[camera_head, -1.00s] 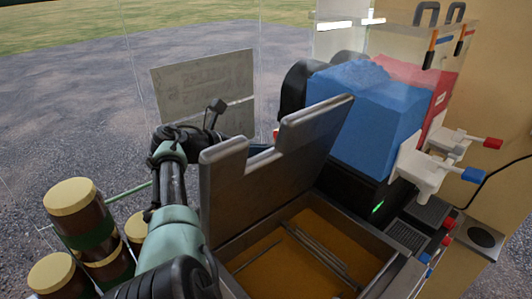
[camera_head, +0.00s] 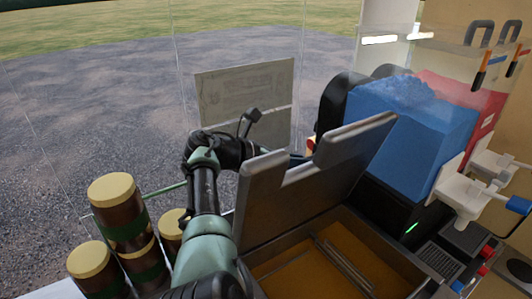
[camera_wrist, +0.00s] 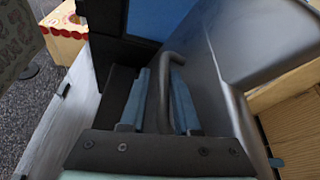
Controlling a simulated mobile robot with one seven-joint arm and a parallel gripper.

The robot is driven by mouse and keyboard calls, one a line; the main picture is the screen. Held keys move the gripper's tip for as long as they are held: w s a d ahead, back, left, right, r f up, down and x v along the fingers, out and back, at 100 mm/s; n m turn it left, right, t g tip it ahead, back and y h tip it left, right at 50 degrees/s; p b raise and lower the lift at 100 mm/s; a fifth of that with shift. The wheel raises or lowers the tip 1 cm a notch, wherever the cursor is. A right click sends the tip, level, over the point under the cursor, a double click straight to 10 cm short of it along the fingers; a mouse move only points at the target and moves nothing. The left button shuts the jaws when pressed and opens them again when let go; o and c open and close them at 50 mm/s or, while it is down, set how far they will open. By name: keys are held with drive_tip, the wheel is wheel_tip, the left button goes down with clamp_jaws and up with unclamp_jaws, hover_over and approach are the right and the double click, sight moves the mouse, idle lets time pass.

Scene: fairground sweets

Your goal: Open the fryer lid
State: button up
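The fryer lid (camera_head: 300,205) is a dark grey metal plate with a notch in its top edge. It stands raised at a steep tilt over the fryer (camera_head: 385,238), whose amber inside and thin metal bars show below. My arm reaches behind the lid in the head view, and the lid hides my gripper there. In the wrist view the two blue fingers of my gripper (camera_wrist: 165,78) sit on either side of the lid's curved grey handle (camera_wrist: 163,95), with little or no gap. The lid (camera_wrist: 262,45) also fills the upper right of that view.
Several brown jars with cream lids (camera_head: 118,210) stand left of my arm. A blue-tanked machine (camera_head: 415,125) with white taps stands right behind the fryer. A paper sign (camera_head: 245,100) stands behind my arm, near clear panels. A wooden wall is at the right.

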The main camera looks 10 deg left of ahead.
drive_tip(key=b+v, duration=0.1)
drive_tip(key=v, duration=1)
drive_tip(key=shift+s+a+b, duration=0.3)
drive_tip(key=shift+b, duration=0.05)
